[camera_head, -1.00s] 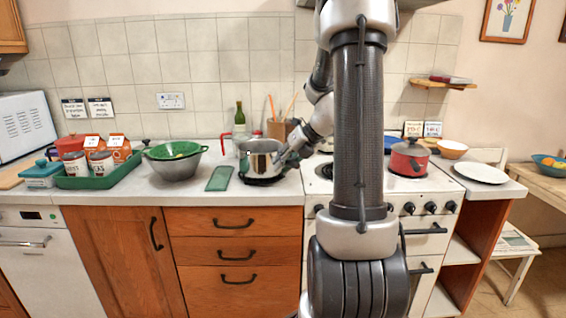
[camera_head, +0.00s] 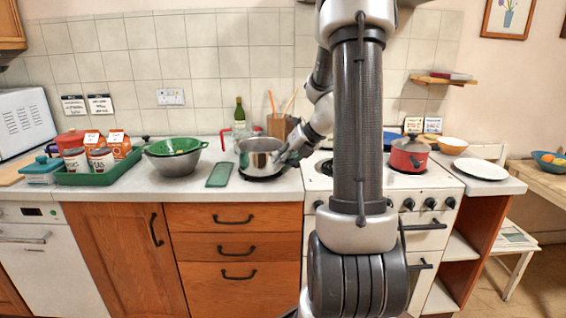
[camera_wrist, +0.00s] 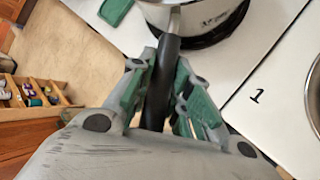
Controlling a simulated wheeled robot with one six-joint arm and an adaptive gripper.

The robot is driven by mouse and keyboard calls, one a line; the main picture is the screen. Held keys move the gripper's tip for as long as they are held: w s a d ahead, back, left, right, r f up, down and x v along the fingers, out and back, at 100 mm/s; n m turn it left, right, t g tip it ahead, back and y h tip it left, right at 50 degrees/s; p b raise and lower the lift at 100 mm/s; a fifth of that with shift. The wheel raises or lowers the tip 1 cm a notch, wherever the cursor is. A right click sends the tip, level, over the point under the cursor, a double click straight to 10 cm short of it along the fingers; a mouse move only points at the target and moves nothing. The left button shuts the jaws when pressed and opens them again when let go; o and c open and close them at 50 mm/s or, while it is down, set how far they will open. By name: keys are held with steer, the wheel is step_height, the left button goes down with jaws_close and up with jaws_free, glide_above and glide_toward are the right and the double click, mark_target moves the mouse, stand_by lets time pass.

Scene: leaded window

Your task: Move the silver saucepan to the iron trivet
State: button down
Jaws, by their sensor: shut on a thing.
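The silver saucepan (camera_head: 260,155) stands upright on the counter, left of the stove. A black round base, which looks like the iron trivet (camera_head: 262,178), shows under it. In the wrist view, the saucepan (camera_wrist: 200,12) is at the top, with the dark trivet edge (camera_wrist: 215,38) below and around its foot. My gripper (camera_head: 289,158) is at the pan's right side. In the wrist view, my gripper (camera_wrist: 165,90) is shut on the pan's black handle (camera_wrist: 160,85), its green-padded fingers on either side. I cannot tell whether the pan's bottom touches the trivet.
A green mat (camera_head: 219,174) and a colander in a bowl (camera_head: 174,158) stand to the left. A utensil pot (camera_head: 280,127) and green bottle (camera_head: 240,112) are behind. The stove (camera_head: 430,180) carries a red pot (camera_head: 409,156). An open drawer (camera_wrist: 30,97) shows in the wrist view.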

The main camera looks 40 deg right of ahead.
steer(key=shift+s+f, duration=0.1)
steer(key=c, duration=1.3)
jaws_free()
steer(key=shift+o, duration=0.2)
